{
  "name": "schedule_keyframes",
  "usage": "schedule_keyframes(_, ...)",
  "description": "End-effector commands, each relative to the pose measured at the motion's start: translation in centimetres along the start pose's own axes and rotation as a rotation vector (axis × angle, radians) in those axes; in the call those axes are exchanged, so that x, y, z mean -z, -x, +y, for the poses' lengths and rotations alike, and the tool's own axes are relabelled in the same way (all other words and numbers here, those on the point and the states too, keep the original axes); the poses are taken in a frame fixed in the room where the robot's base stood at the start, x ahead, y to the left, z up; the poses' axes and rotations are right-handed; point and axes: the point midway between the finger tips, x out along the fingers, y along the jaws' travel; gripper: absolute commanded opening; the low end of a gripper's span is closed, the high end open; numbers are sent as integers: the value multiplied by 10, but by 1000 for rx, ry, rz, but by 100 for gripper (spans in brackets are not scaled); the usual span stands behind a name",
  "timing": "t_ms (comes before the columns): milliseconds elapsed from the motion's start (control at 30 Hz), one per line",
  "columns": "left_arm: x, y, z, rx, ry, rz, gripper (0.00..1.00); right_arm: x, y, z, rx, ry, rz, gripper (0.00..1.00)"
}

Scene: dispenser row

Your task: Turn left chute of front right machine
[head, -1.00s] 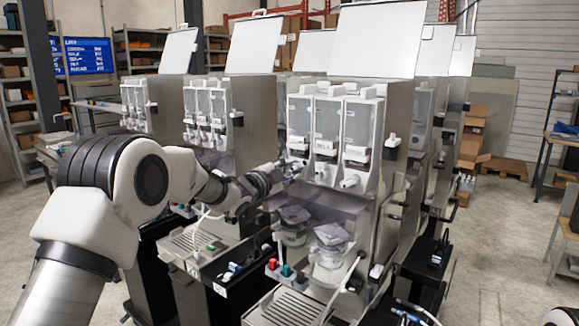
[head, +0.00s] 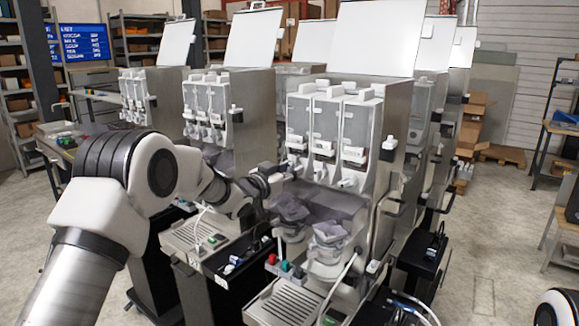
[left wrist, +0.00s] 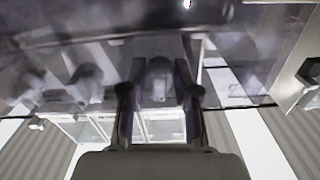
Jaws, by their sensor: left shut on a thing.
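The front right machine (head: 367,140) stands in the middle of the head view, with several clear canisters side by side and a white chute under each. Its left chute (head: 296,163) is partly hidden behind my left gripper (head: 284,172). The middle chute (head: 320,172) and right chute (head: 347,180) are clear of the gripper. In the left wrist view, the two dark fingers of my left gripper (left wrist: 158,98) stand on both sides of a pale chute part (left wrist: 158,80) and are shut on it. My right gripper is not seen.
Mixing bowls (head: 328,240) and a drip tray (head: 292,308) sit below the chutes. Another machine (head: 207,105) stands to the left, close to my left arm. A black side shelf (head: 422,250) juts out at right. Open floor lies at far right.

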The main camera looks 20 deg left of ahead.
Motion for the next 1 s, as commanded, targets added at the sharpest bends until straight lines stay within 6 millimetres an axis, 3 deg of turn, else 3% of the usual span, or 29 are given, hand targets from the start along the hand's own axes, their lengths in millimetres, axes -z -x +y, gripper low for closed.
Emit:
schedule_keyframes(300,4,0,0,0,108,6,0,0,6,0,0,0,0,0)
schedule_keyframes(767,3,0,0,0,121,6,0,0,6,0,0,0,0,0)
schedule_keyframes(800,3,0,0,0,121,6,38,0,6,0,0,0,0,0)
schedule_keyframes(1000,2,0,0,0,121,4,38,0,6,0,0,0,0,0)
